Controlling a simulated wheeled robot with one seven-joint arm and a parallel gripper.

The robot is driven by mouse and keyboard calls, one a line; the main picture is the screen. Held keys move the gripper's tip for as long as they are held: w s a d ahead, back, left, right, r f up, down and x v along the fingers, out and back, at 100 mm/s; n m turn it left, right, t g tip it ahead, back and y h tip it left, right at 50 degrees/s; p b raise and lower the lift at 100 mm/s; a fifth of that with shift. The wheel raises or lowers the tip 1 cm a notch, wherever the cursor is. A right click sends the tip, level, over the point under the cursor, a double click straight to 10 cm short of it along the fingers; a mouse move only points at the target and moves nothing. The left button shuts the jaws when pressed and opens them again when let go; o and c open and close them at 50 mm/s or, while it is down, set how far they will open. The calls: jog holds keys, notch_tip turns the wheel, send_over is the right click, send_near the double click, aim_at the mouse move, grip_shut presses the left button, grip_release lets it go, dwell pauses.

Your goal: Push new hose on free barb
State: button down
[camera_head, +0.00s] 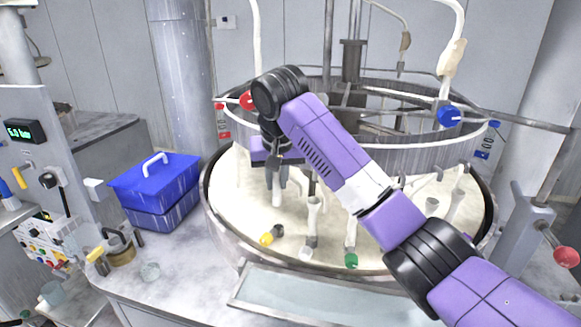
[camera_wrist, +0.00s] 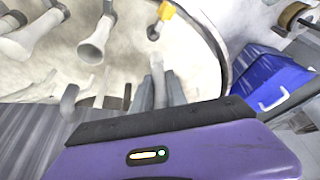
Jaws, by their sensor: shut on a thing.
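My gripper (camera_head: 279,172) is shut on a short pale hose (camera_head: 277,194), which hangs roughly upright above the cream platen (camera_head: 232,205). In the wrist view the hose (camera_wrist: 159,90) shows between the two grey fingers (camera_wrist: 160,93). Several pale flared tubes stand close by, one just right of my gripper (camera_head: 312,214) and also in the wrist view (camera_wrist: 95,43). A grey bent pipe end (camera_wrist: 68,101) shows left of the fingers in the wrist view. I cannot tell which barb is free, nor whether the held hose touches one.
Yellow (camera_head: 266,239) and green (camera_head: 351,260) tipped fittings lie near the platen's front rim. A metal ring (camera_head: 380,158) with red (camera_head: 247,100) and blue (camera_head: 449,116) valve handles stands above. A blue lidded box (camera_head: 155,183) is left on the bench. A clear-looking tray (camera_head: 310,292) lies in front.

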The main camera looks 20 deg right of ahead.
aim_at(278, 197)
jog(key=shift+d, duration=0.1)
jog(key=shift+s, duration=0.1)
dwell(0.3)
jog(key=shift+f+b, duration=0.95)
jog(key=shift+f, duration=1.9)
jog(key=shift+p, duration=0.95)
jog(key=shift+f, duration=1.65)
jog(key=c, duration=1.3)
grip_release()
jog(key=shift+o, duration=0.2)
